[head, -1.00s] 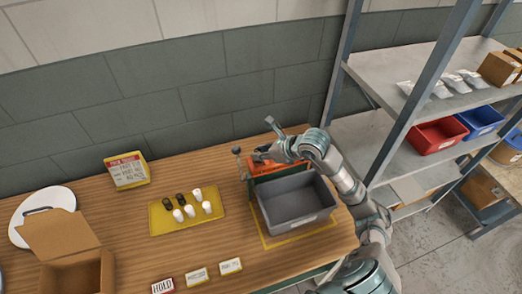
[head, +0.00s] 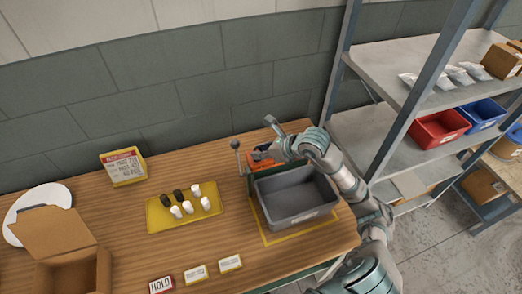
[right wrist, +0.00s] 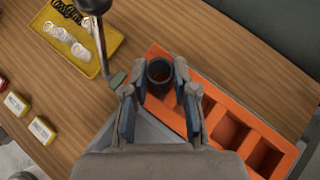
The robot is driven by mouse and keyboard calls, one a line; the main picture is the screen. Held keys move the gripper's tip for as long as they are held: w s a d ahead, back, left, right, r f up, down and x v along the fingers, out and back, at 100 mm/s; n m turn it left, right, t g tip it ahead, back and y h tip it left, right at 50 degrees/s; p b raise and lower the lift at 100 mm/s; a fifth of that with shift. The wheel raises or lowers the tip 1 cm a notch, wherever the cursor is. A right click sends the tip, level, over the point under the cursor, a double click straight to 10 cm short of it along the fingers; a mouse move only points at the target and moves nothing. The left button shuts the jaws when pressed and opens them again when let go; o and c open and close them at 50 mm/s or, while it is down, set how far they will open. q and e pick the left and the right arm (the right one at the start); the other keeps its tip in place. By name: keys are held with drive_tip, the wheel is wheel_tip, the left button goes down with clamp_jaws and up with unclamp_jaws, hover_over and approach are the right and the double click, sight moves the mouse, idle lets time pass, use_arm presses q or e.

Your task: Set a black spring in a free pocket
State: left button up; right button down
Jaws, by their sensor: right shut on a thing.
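My right gripper (right wrist: 158,92) is shut on a black spring (right wrist: 159,75), which shows as a dark open-topped cylinder between the fingers in the right wrist view. The spring stands over the left end of an orange pocket block (right wrist: 158,51). I cannot tell whether its lower end is inside a pocket. Two pockets (right wrist: 230,129) farther right in the block look empty. In the head view the block (head: 262,155) is partly hidden by my right gripper (head: 258,156). Two black springs (head: 178,197) and several white ones lie on a yellow tray (head: 155,222). My left gripper is out of view.
A grey bin (head: 297,201) stands just in front of the orange block. A lever with a round knob (head: 236,145) rises at the block's left. A cardboard box (head: 72,272) and label signs (head: 195,274) stand on the table. A shelf rack is to the right.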

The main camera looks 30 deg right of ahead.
drive_tip(key=c, duration=0.8)
unclamp_jaws()
drive_tip(key=s+d+r+p, duration=0.1)
drive_tip(key=s+r, duration=0.1)
drive_tip(key=r, duration=0.3)
drive_tip(key=s+d+r+p, duration=0.1)
drive_tip(key=s+r+p, duration=0.1)
drive_tip(key=r, duration=0.3)
drive_tip(key=s+d+r+p, duration=0.1)
drive_tip(key=s+d+r, duration=0.1)
drive_tip(key=s+r, duration=0.2)
drive_tip(key=shift+s+r+p, duration=0.1)
drive_tip(key=shift+r+p, duration=0.2)
drive_tip(key=shift+r, duration=0.15)
